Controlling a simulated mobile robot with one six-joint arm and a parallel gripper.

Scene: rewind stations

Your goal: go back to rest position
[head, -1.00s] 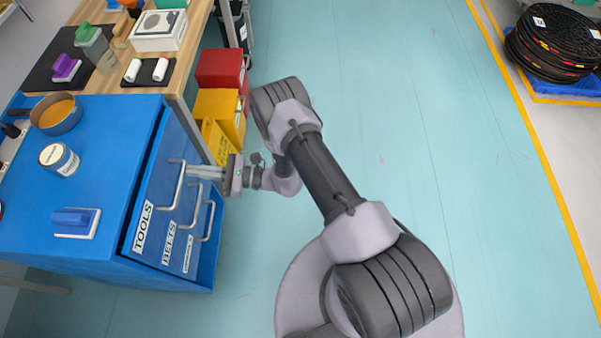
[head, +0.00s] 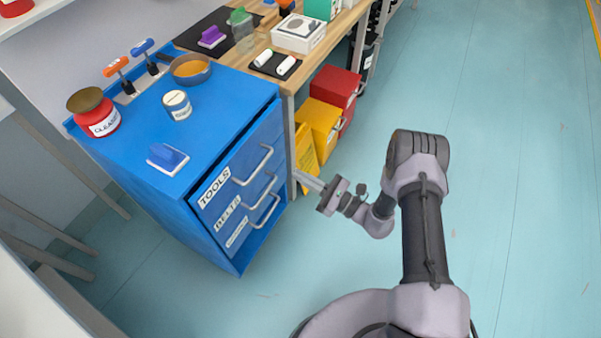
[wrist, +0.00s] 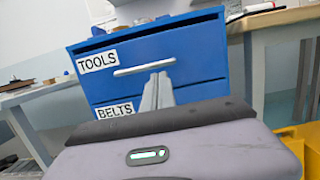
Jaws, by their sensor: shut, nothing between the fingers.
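My gripper (head: 302,177) is shut and empty, held in the air right of the blue drawer cabinet (head: 222,106) in the head view. Its fingers point left towards the drawer fronts, apart from the handles as far as I can tell. In the wrist view the shut fingers (wrist: 157,92) stand in front of the drawers. They overlap part of the TOOLS drawer (wrist: 180,55) and its handle (wrist: 144,68). The BELTS drawer (wrist: 112,100) shows below it, mostly hidden by my gripper body.
A wooden bench (head: 331,40) adjoins the cabinet at the back. Red (head: 335,90) and yellow (head: 318,117) bins stand under it, behind my gripper. A red jar (head: 97,112) and an orange-filled pan (head: 191,69) are on the cabinet. The teal floor (head: 520,190) at right is free.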

